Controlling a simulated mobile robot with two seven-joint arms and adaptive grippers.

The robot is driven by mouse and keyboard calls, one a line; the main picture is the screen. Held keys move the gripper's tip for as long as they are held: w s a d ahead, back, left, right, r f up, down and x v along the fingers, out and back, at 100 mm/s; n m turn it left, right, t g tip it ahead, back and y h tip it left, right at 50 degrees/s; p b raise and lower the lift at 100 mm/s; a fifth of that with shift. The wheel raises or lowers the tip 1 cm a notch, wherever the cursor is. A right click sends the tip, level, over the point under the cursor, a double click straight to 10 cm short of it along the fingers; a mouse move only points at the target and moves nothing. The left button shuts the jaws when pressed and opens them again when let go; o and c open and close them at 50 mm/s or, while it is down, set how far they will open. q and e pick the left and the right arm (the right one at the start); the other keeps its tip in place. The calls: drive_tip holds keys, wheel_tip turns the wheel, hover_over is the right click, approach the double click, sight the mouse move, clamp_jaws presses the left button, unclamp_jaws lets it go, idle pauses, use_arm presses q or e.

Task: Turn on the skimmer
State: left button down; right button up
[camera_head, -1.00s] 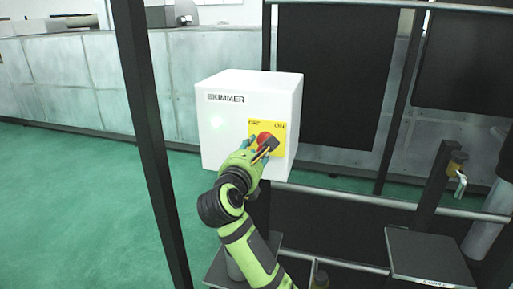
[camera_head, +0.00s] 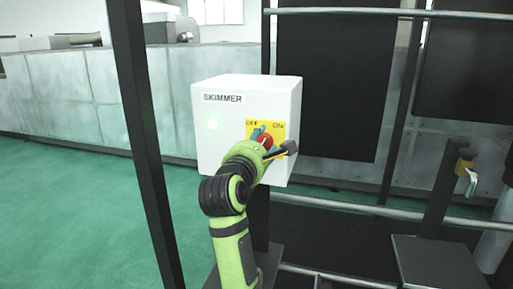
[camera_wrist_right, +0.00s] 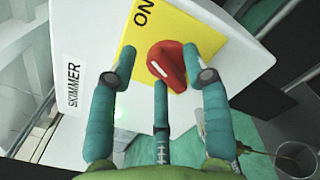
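The skimmer box (camera_head: 222,143) is a white box labelled SKIMMER, at centre in the head view. Its front has a yellow plate (camera_head: 278,128) marked OFF and ON, with a red rotary knob (camera_head: 265,141). My right gripper (camera_head: 271,142) is at the knob with its fingers spread. In the right wrist view, the red knob (camera_wrist_right: 168,64) shows between the open teal fingers of the right gripper (camera_wrist_right: 158,70), and no firm grip shows. The word ON is visible there; OFF is hidden. My left gripper is out of view.
A dark post (camera_head: 140,120) stands left of the box. Metal rails (camera_head: 340,12) and dark panels (camera_head: 335,80) are behind and right. A valve with a handle (camera_head: 470,182) is at far right. Green floor is open at left.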

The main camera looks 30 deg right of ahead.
drive_tip(key=r, duration=0.9)
drive_tip(key=shift+a+r, duration=0.2)
drive_tip(key=shift+r, duration=0.1)
idle(0.5)
